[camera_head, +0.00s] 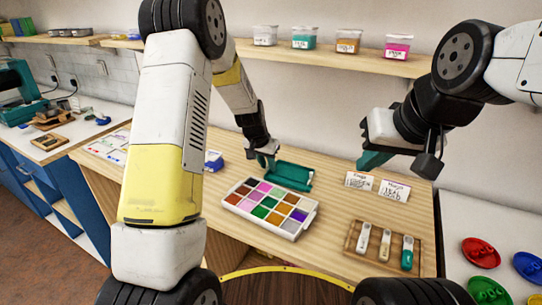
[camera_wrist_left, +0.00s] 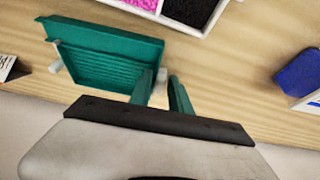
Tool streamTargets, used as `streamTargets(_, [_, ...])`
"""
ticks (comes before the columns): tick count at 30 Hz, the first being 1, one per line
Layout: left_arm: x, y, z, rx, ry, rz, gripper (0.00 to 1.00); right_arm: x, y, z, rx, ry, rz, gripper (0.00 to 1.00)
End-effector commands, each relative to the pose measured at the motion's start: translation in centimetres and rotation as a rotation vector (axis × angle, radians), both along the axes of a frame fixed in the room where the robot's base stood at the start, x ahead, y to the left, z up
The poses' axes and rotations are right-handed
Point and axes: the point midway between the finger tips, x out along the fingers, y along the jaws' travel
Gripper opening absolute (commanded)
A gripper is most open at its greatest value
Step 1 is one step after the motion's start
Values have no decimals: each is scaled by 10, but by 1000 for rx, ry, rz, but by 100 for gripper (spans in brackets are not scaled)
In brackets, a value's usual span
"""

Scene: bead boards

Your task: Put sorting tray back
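A teal ribbed tray (camera_head: 288,176), which looks like the sorting tray, rests on the wooden table behind the white bead box. It also shows in the left wrist view (camera_wrist_left: 105,55), with small pale pieces near its ends. My left gripper (camera_head: 267,155) is at the tray's left end.
The white box of coloured beads (camera_head: 292,227) is just in front of the tray. A wooden holder with several tools (camera_head: 353,238) and two label cards (camera_head: 375,187) are at the right. A blue block (camera_head: 213,161) is left of my gripper. A shelf with jars (camera_head: 335,60) runs above.

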Motion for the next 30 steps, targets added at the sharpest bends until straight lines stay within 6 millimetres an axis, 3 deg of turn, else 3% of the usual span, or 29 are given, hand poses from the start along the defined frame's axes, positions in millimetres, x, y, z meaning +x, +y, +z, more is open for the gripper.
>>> streamTargets(14, [-1, 0, 8, 0, -2, -1, 38, 0, 0, 0, 0, 0, 0, 0])
streamTargets(30, [-36, 17, 101, -1, -3, -1, 38, 0, 0, 0, 0, 0, 0, 0])
